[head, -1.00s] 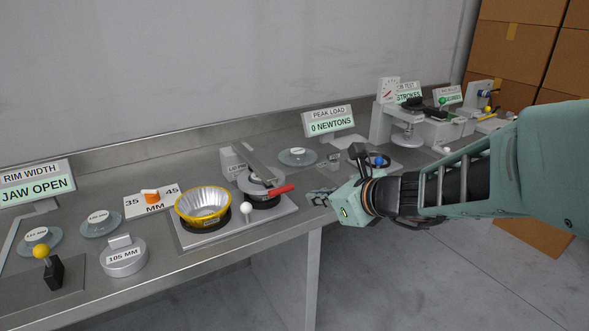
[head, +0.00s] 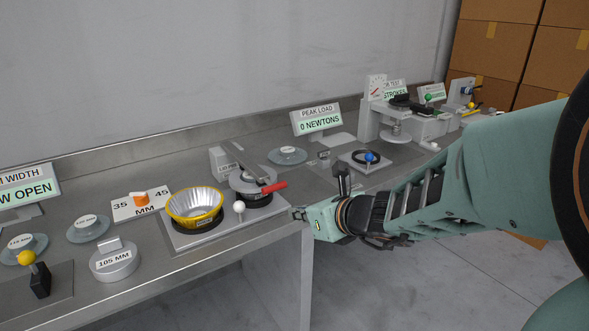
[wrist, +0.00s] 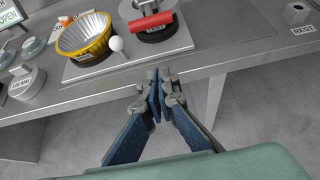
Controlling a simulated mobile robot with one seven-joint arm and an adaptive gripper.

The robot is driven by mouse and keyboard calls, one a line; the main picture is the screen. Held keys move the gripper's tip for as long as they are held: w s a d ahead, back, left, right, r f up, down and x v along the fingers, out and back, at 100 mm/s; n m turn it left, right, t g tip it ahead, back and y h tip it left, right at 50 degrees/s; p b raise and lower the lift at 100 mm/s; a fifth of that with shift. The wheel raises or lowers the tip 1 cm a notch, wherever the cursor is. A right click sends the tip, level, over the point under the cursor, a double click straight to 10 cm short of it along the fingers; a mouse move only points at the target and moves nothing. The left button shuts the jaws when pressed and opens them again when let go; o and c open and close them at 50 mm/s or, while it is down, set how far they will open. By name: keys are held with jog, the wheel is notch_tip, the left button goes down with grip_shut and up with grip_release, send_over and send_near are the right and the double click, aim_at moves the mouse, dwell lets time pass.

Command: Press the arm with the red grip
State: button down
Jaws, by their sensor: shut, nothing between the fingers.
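The press arm is a grey bar ending in a red grip (head: 274,187) that points right, over a round grey press head (head: 252,180) on a light grey plate. The red grip also shows in the wrist view (wrist: 151,24), near the top middle. My gripper (head: 300,213) is just right of and below the red grip in the head view, near the table's front edge and apart from the grip. In the wrist view my gripper (wrist: 158,78) has its fingertips together, empty, with the grip beyond them.
A yellow-rimmed foil cup (head: 195,205) and a white ball knob (head: 239,207) are left of the red grip. A peak load display (head: 318,120) reads 0 newtons. A blue knob (head: 369,157) stands behind my arm.

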jog(key=b+x, duration=0.2)
jog(key=x, duration=0.7)
notch_tip(320, 180, up, 4)
jog(key=shift+r+p, duration=0.1)
jog(key=shift+p, duration=1)
